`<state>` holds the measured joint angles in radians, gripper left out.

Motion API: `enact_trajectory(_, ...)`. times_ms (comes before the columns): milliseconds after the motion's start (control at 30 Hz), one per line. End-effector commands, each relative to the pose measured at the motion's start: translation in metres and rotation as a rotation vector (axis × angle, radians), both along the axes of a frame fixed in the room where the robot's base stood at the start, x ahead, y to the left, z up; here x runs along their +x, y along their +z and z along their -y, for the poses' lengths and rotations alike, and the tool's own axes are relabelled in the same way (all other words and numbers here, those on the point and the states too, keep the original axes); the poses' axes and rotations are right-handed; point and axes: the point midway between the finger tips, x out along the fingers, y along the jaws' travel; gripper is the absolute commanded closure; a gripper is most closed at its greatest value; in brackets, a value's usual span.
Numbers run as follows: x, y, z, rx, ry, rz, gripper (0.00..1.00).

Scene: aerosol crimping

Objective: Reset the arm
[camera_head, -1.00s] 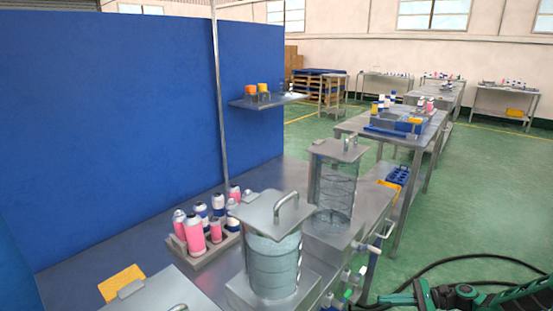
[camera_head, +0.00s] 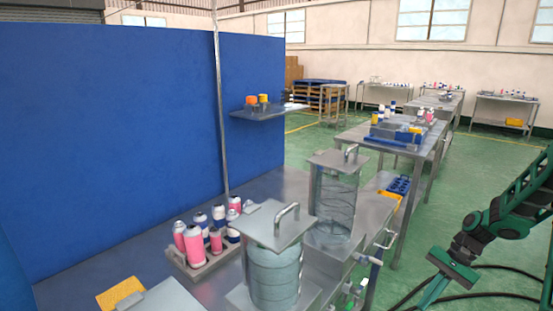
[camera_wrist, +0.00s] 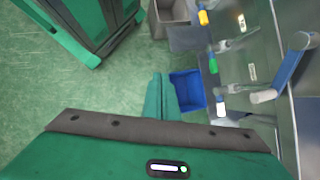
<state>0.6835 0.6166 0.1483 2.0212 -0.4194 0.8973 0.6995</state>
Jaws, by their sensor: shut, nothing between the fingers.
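My gripper (camera_wrist: 160,96) shows in the wrist view as two green fingers lying together, shut and empty. It hangs over the green floor side by a blue bin (camera_wrist: 190,88). In the head view, my green and black arm is at the right edge, bent, beside the workbench and clear of it. I cannot make out the fingertips clearly there.
Two lidded clear chambers (camera_head: 275,270) (camera_head: 335,205) stand on the bench. A grey rack (camera_head: 195,268) holds several pink and white cans. A blue partition (camera_head: 110,140) stands behind. A dark hose (camera_head: 490,270) lies on the floor. Open green floor (camera_head: 420,225) lies right of the bench.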

Motion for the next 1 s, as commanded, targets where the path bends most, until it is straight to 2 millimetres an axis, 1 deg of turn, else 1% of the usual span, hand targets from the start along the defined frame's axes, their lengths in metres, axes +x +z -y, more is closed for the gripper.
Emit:
enact_trajectory(33,-0.006,0.015,0.000,-0.035,0.024,0.011,1.00)
enact_trajectory(100,-0.016,0.031,0.002,-0.077,0.055,0.023,1.00)
enact_trajectory(367,-0.058,0.091,0.005,-0.219,0.154,0.068,1.00)
enact_trajectory(500,-0.084,0.120,0.004,-0.282,0.201,0.095,1.00)
enact_trajectory(667,-0.117,0.150,0.002,-0.344,0.248,0.129,1.00)
enact_trajectory(800,-0.147,0.171,-0.001,-0.389,0.285,0.163,1.00)
enact_trajectory(1000,-0.194,0.192,-0.007,-0.434,0.335,0.213,1.00)
